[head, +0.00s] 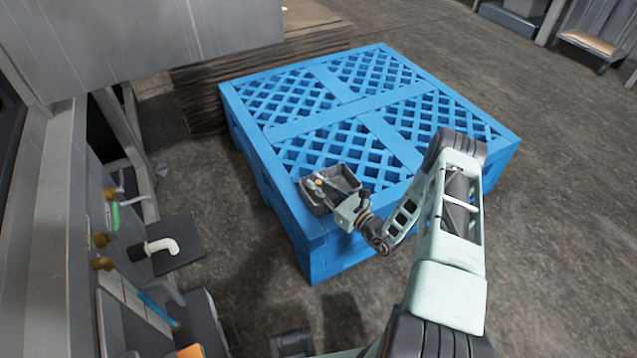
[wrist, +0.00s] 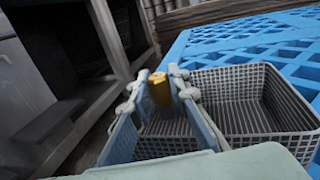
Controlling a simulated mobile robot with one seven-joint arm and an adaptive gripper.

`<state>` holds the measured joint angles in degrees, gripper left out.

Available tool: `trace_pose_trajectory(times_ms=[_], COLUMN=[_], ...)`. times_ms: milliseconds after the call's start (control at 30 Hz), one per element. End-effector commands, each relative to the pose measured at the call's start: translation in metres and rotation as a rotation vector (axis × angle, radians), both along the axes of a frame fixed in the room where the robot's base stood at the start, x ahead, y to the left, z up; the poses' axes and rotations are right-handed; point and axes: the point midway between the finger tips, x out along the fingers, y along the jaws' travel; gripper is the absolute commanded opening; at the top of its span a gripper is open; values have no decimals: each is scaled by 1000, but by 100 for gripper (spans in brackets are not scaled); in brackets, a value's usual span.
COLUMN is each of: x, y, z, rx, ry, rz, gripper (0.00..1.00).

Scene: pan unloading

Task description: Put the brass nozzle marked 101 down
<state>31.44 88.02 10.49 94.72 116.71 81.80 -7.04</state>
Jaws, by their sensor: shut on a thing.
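My gripper (head: 321,185) is over the grey basket (head: 312,202), which stands on the near left corner of a blue pallet. In the wrist view my gripper (wrist: 161,84) has its two fingers shut on the yellow brass nozzle (wrist: 158,92). The nozzle is roughly upright between the fingertips, and its 101 mark cannot be read. In the wrist view the mesh basket (wrist: 236,74) has a left and a right part. The nozzle is over or in the left part. Whether it touches the basket floor cannot be told. The right part looks empty.
The blue pallet (head: 350,106) has a slatted top, clear beyond the basket. Brown stacked sheets (head: 205,95) stand behind it. A rack at the left holds a white bent pipe (head: 163,246) on a dark shelf (head: 185,258). Grey floor (head: 565,190) is free at the right.

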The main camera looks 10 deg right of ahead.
Motion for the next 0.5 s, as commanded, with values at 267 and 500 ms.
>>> trace_pose_trajectory(times_ms=[267, 500], x=[0, -1], y=[0, 0], z=[-4, -4], rx=[-2, -2], ry=[1, 3], rz=[-1, 0], gripper=[26, 33])
